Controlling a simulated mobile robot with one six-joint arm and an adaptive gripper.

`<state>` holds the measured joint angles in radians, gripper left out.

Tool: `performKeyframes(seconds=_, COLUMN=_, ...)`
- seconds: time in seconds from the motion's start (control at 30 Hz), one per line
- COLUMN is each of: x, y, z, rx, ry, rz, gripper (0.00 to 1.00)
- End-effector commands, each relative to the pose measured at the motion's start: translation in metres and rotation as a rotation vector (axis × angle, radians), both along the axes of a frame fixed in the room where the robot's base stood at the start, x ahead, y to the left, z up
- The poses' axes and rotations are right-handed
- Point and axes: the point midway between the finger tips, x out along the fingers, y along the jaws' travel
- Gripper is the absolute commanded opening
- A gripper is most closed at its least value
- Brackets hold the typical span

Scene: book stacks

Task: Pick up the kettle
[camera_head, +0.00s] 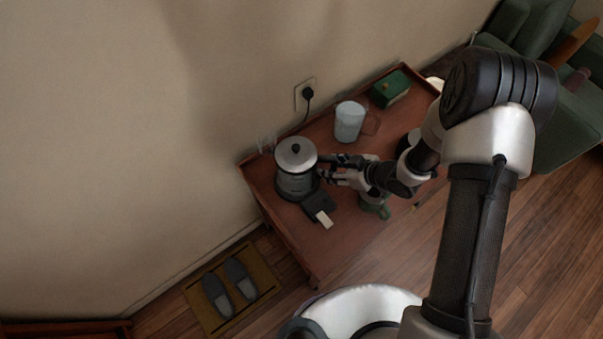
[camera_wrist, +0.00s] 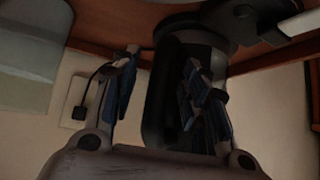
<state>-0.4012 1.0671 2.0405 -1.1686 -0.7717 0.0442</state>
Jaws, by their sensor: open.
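The kettle (camera_head: 296,182) stands upright at the left end of the wooden table (camera_head: 340,245). It has a silver lid with a black knob and a dark grey body. My gripper (camera_head: 325,168) is open at the kettle's right side, level with its upper body. In the wrist view, the kettle's dark handle (camera_wrist: 163,100) lies between the two open fingers of my gripper (camera_wrist: 160,65). A gap shows between the left finger and the handle. The right finger overlaps the kettle body in the picture, and I cannot tell whether it touches.
A dark item with a white piece (camera_head: 325,218) lies in front of the kettle. A pale blue pitcher (camera_head: 349,122), a green box (camera_head: 390,89) and a green mug (camera_head: 376,209), partly under my arm, are on the table. A plugged outlet (camera_head: 305,95) is on the wall behind.

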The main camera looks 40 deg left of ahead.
Motion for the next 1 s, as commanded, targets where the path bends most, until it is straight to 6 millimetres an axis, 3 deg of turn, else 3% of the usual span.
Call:
performKeyframes(seconds=0.27, x=0.0002, y=0.002, z=-0.0014, rx=0.0, ry=0.001, rz=-0.001, gripper=0.41)
performKeyframes(seconds=0.87, x=0.0002, y=0.0018, z=-0.0013, rx=0.0, ry=0.0, rz=0.0, gripper=0.01)
performKeyframes(seconds=1.0, x=0.0002, y=0.0018, z=-0.0013, rx=0.0, ry=0.0, rz=0.0, gripper=0.0)
